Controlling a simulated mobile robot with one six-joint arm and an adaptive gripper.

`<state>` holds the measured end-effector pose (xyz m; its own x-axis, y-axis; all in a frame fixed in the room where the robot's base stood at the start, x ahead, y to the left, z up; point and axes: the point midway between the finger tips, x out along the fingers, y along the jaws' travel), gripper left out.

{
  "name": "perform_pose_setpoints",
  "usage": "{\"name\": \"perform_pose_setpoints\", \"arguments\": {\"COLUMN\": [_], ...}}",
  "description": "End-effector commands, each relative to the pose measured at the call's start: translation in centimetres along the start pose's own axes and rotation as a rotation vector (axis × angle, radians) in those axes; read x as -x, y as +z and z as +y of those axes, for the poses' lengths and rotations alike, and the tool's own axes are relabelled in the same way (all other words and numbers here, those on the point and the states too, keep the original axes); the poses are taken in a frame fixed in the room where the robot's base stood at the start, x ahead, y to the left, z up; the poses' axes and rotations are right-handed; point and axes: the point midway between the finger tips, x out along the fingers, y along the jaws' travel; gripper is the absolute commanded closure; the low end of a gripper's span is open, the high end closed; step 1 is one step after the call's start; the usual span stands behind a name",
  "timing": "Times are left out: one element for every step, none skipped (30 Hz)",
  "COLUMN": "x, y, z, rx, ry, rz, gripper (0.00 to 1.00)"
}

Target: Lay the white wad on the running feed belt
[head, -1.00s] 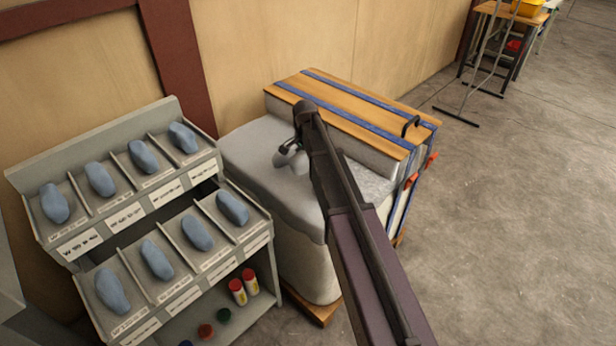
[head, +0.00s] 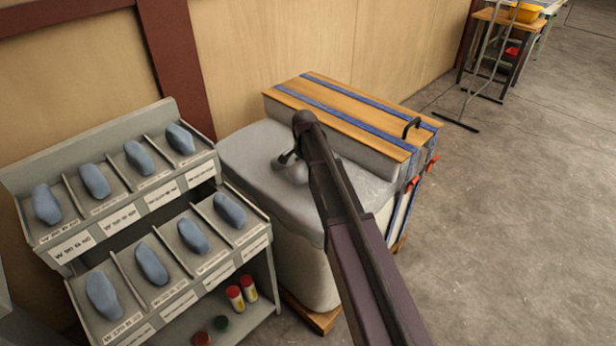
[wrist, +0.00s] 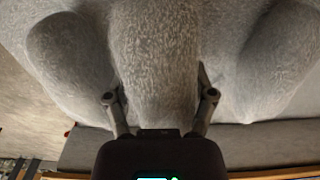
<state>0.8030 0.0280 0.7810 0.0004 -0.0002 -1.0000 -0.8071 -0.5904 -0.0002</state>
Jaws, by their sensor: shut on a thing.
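My gripper (head: 290,160) is over the soft grey-white top of a large bale (head: 245,160) in the head view. In the wrist view my gripper (wrist: 160,97) is shut on a fuzzy pale wad (wrist: 155,55) between its two fingers. A small part of the wad (head: 296,174) shows below the gripper in the head view. It looks close to the bale's top; I cannot tell whether it is free of it. More fuzzy material bulges on both sides of the fingers. No feed belt can be made out in these views.
A wooden board (head: 350,105) with blue straps covers the bale's back part. A grey rack (head: 120,255) with several blue wads in labelled bins stands at left. A wooden wall (head: 270,45) is behind. Open floor (head: 520,220) lies right; a small table (head: 505,17) stands far right.

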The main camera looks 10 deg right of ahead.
Motion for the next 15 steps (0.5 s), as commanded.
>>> {"name": "perform_pose_setpoints", "arguments": {"x": [-0.9,-1.1,-1.4,-1.7,-1.9,-2.1,-2.2,-2.4,-2.5,-2.5,-2.6,-2.6,-2.6,-2.5,-2.5], "y": [0.0,0.0,0.0,0.0,0.0,0.0,0.0,0.0,0.0,0.0,0.0,0.0,0.0,0.0,0.0], "z": [0.0,0.0,0.0,0.0,0.0,0.0,0.0,0.0,0.0,0.0,0.0,0.0,0.0,0.0,0.0], "rx": [0.000,0.000,0.000,0.000,0.000,0.000,0.000,0.000,0.000,0.000,0.000,0.000,0.000,0.000,0.000], "ry": [0.000,0.000,0.000,0.000,0.000,0.000,0.000,0.000,0.000,0.000,0.000,0.000,0.000,0.000,0.000], "rz": [0.000,0.000,0.000,0.000,0.000,0.000,0.000,0.000,0.000,0.000,0.000,0.000,0.000,0.000,0.000], "gripper": [0.83,0.83,0.83,0.83,0.83,0.83,0.83,0.83,0.83,0.83,0.83,0.83,0.83,0.83,0.83]}}
